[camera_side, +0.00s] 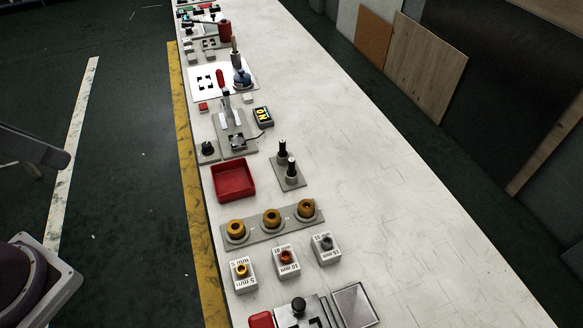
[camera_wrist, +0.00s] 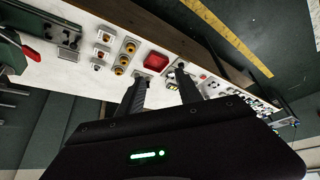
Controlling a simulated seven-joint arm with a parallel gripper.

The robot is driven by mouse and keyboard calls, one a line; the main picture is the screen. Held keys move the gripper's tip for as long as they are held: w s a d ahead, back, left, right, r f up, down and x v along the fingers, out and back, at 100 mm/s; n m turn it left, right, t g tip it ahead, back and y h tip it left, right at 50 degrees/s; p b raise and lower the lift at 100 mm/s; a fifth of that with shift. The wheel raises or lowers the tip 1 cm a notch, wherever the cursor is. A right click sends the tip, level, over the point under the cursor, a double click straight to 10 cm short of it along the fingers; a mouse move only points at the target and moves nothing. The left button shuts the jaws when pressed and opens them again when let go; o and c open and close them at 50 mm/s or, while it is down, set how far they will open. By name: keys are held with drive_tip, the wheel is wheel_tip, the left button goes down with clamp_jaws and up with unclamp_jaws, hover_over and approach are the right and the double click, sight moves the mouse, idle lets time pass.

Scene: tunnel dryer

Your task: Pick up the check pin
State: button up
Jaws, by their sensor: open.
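Two dark upright pins with black tops, the near one (camera_side: 291,169) and the far one (camera_side: 282,149), stand on a small grey plate (camera_side: 289,183) right of the red tray. I cannot tell which of them, if either, is the check pin. My gripper (camera_wrist: 163,74) shows in the wrist view, its two dark fingers apart with nothing between them. It is well above the bench. The pins are not clear in the wrist view, where the fingers cover part of the bench. The gripper is not in the side view.
A red tray (camera_side: 233,181) is beside the pin plate. A grey strip with several yellow rings (camera_side: 271,217) and labelled white blocks (camera_side: 286,261) are nearer. A clamp fixture (camera_side: 233,135) and a display box (camera_side: 263,116) are farther. The bench's right side (camera_side: 400,220) is clear.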

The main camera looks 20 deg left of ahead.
drive_tip(key=w+d+r+n+g+h, duration=0.25)
drive_tip(key=w+n, duration=0.25)
drive_tip(key=w, duration=0.5)
drive_tip(key=n+g+y, duration=0.3)
drive_tip(key=n, duration=1)
hover_over(292, 159)
drive_tip(key=shift+h, duration=0.25)
drive_tip(key=f, duration=2.6)
drive_tip(key=shift+s+a, duration=0.15)
drive_tip(key=shift+a, duration=0.15)
drive_tip(key=f, duration=0.7)
drive_tip(key=shift+d+f, duration=0.2)
drive_tip(key=shift+d, duration=0.1)
clamp_jaws()
